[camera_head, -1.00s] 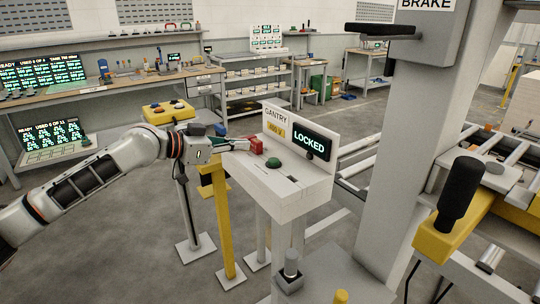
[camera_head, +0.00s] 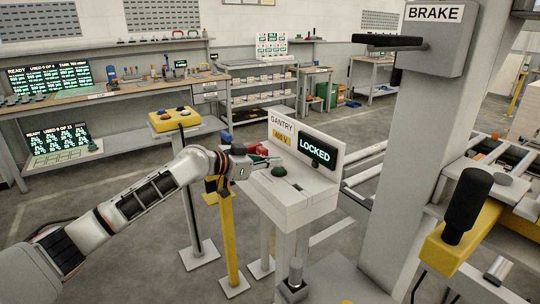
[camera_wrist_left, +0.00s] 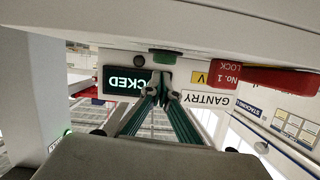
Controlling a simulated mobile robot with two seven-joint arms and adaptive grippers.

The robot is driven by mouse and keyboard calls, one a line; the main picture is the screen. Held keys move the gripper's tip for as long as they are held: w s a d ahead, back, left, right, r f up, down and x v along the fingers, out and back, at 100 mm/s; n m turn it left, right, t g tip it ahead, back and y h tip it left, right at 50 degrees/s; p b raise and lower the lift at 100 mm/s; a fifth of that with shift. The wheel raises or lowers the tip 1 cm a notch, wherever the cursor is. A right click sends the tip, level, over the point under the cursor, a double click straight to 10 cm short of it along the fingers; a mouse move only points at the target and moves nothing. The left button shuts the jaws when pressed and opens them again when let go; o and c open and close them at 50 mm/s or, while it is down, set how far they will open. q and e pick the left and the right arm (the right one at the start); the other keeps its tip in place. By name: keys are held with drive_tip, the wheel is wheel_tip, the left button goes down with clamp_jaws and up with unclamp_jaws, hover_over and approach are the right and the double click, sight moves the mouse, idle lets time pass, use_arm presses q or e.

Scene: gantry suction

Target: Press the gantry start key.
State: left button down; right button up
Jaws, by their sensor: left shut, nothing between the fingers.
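The gantry console (camera_head: 298,205) is a white box on legs with a GANTRY sign, an amber voltage label and a display (camera_head: 317,149) reading LOCKED. A green domed key (camera_head: 279,171) sits on its top; part of it shows in the left wrist view (camera_wrist_left: 165,57). A red lock piece (camera_head: 259,149) is at the console's left end; its "No. 1 LOCK" face shows in the left wrist view (camera_wrist_left: 262,78). My left gripper (camera_head: 270,160) is shut and empty, its green fingers by the console's left side near the key. I cannot tell whether they touch anything. My right gripper is out of view.
A grey post with a BRAKE box (camera_head: 433,35) and a yellow bracket with a black handle (camera_head: 466,205) stand right of the console. A yellow post (camera_head: 229,235) and a yellow button box (camera_head: 173,119) stand left. Workbenches line the back.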

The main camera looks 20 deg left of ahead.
use_arm(q)
drive_tip(key=shift+f, duration=0.5)
